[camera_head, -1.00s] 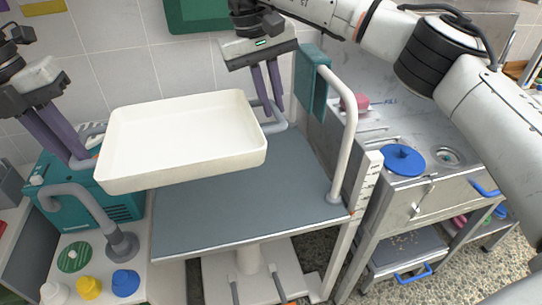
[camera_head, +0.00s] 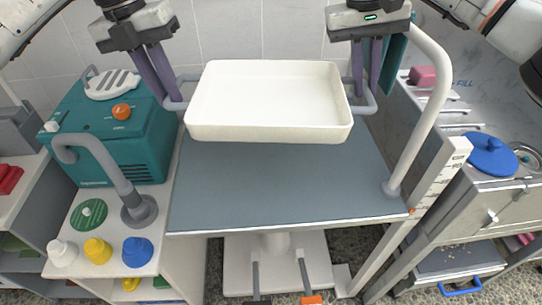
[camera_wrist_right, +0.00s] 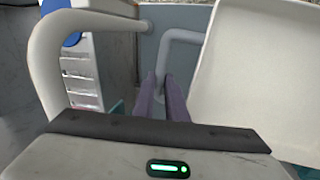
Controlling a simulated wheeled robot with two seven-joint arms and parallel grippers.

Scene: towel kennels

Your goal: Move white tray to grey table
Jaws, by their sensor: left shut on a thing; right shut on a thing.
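The white tray (camera_head: 268,98) is empty and held level above the grey table (camera_head: 285,190), over its far part. Grey loop handles stick out at both ends of the tray. My left gripper (camera_head: 172,98) is shut on the tray's left handle. My right gripper (camera_head: 362,92) is shut on the right handle, and the right wrist view shows its purple fingers (camera_wrist_right: 163,108) at the grey handle beside the tray (camera_wrist_right: 265,75). The tray hides the far part of the tabletop. I cannot tell the exact gap between tray and table.
A white curved rail (camera_head: 425,110) rises at the table's right edge. A grey bent arm (camera_head: 100,165) and a teal machine (camera_head: 115,125) stand on the left, above a white counter with several bottles. A steel cart with a blue lid (camera_head: 491,155) is on the right. The table's near part is clear.

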